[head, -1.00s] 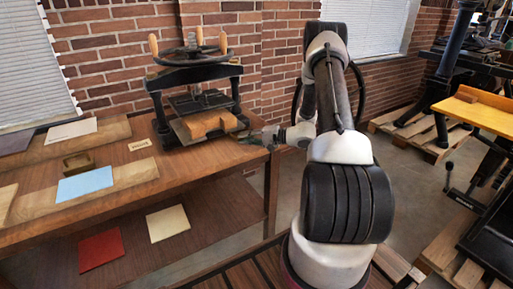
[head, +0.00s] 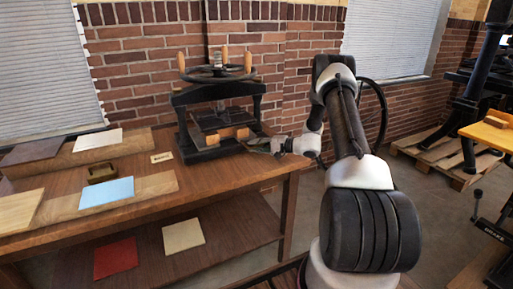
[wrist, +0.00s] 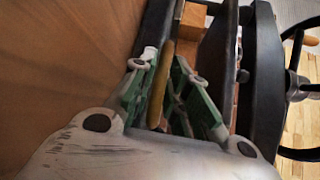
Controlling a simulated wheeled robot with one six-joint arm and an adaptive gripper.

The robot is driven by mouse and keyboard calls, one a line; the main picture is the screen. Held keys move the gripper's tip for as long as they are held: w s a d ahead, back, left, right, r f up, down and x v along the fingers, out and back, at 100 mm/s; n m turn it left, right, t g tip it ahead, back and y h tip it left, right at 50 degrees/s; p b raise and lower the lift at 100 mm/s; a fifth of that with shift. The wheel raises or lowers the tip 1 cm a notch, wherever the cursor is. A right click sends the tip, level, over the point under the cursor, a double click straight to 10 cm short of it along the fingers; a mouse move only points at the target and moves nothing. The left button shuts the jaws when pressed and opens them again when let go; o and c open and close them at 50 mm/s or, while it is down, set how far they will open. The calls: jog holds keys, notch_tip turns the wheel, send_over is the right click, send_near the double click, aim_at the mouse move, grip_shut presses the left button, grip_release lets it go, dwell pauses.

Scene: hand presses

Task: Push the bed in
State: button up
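The hand press (head: 178,125) stands on the wooden table, with a black frame and a handwheel (head: 218,73) on top. Its bed (head: 215,151) is low in the frame and carries an orange-brown wooden block (head: 228,134), which sits mostly beneath the platen. My gripper (head: 262,146) is at the right front of the bed, low over the table. In the wrist view my gripper's green fingers (wrist: 164,62) lie on both sides of a yellowish wooden handle (wrist: 159,88) and appear shut on it. The block's corner (wrist: 193,14) shows at the top.
The table (head: 215,177) holds a blue sheet (head: 106,193), a small wooden box (head: 102,174) and boards left of the press. A shelf below carries red (head: 115,258) and cream sheets (head: 183,235). A brick wall stands close behind. Other presses are at right.

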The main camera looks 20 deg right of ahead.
jog(key=shift+o, duration=0.8)
jog(key=shift+s, duration=0.1)
jog(key=v, duration=1.2)
